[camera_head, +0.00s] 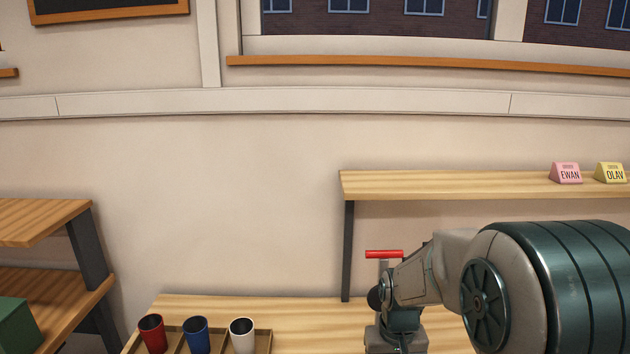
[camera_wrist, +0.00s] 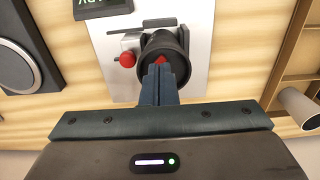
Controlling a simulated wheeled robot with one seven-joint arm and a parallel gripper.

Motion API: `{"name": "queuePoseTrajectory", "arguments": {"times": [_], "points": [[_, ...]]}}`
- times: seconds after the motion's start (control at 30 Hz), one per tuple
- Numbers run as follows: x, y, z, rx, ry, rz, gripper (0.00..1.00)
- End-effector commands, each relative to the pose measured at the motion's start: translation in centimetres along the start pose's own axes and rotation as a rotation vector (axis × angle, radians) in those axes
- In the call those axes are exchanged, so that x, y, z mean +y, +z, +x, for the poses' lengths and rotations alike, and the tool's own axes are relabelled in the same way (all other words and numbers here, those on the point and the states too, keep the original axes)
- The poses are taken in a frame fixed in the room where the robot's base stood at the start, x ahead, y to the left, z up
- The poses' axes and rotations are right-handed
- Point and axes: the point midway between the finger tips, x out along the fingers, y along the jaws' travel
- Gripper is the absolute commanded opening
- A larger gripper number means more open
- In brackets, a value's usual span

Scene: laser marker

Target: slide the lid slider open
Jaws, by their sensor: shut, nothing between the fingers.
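In the wrist view a pale machine panel (camera_wrist: 198,58) carries a dark round cup-like part (camera_wrist: 180,75) with something red inside it. A red ball knob (camera_wrist: 127,59) on a small metal fitting sits just left of the round part; I cannot tell for sure which part is the lid slider. My gripper (camera_wrist: 159,70) is shut and empty, its fingertips in front of the round part and partly hiding the red inside. The fingertips are right of the red knob and apart from it. I cannot tell whether they touch the round part.
A dark display (camera_wrist: 100,7) is at the panel's top. A dark round device (camera_wrist: 15,65) lies left on the wooden table. In the head view a red handle (camera_head: 384,254) stands beyond my arm. Red (camera_head: 152,334), blue (camera_head: 196,335) and white (camera_head: 242,335) cups stand in a wooden rack.

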Motion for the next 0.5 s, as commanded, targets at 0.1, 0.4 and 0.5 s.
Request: {"name": "queuePoseTrajectory", "arguments": {"times": [0.1, 0.4, 0.5], "points": [[0.0, 0.0, 0.15, 0.0, 0.0, 0.0, 0.0], [0.0, 0.0, 0.62, 0.0, 0.0, 0.0, 0.0], [0.0, 0.0, 0.77, 0.0, 0.0, 0.0, 0.0]]}}
